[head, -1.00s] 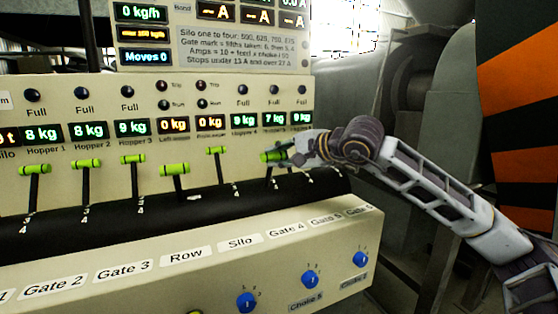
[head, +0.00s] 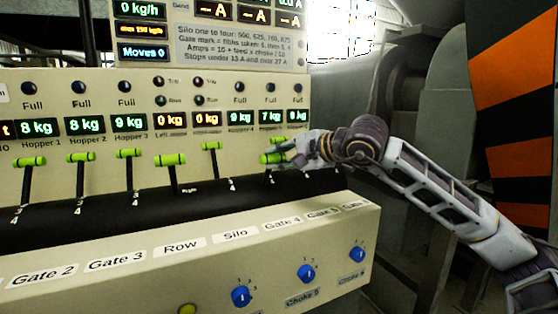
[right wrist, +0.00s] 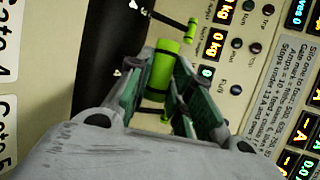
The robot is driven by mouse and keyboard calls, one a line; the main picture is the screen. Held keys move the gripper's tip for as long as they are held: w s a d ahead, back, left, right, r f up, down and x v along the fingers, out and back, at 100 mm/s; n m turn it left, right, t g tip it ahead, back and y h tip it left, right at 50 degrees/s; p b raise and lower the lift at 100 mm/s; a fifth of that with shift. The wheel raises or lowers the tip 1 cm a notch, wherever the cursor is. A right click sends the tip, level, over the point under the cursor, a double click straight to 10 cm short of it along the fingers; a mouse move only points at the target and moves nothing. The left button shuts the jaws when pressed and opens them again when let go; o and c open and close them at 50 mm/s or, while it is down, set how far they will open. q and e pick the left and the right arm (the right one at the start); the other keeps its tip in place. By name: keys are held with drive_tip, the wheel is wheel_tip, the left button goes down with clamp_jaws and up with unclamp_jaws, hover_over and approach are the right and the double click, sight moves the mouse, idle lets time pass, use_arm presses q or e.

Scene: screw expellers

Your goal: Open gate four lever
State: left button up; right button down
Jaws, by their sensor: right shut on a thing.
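The gate four lever has a green handle (head: 272,158) on a dark shaft, on the right part of the console, in line with the Gate 4 label (head: 283,223). My right gripper (head: 279,155) is shut on this handle, coming in from the right. In the right wrist view the green handle (right wrist: 160,72) sits between the two fingers (right wrist: 158,88). My left gripper is not in view.
The silo lever (head: 211,146) stands just left of the held lever, with the row lever (head: 170,160) beyond it. Another green handle (head: 285,145) shows partly behind my right gripper. Blue choke knobs (head: 306,273) are on the lower front panel.

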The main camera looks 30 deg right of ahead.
drive_tip(key=shift+s+a+f+g, duration=0.1)
drive_tip(key=shift+a+f+g, duration=0.2)
drive_tip(key=shift+f, duration=0.45)
drive_tip(key=c, duration=1.3)
unclamp_jaws()
drive_tip(key=shift+s+d, duration=0.1)
drive_tip(key=shift+s, duration=0.05)
drive_tip(key=shift+c, duration=0.2)
drive_tip(key=shift+o, duration=0.3)
drive_tip(key=shift+r, duration=0.2)
drive_tip(key=shift+d+r, duration=0.15)
drive_tip(key=shift+r, duration=0.1)
drive_tip(key=shift+s+d, duration=0.1)
drive_tip(key=shift+s+d+r, duration=0.25)
drive_tip(key=shift+s, duration=0.25)
drive_tip(key=shift+v, duration=1)
drive_tip(key=shift+v, duration=1.15)
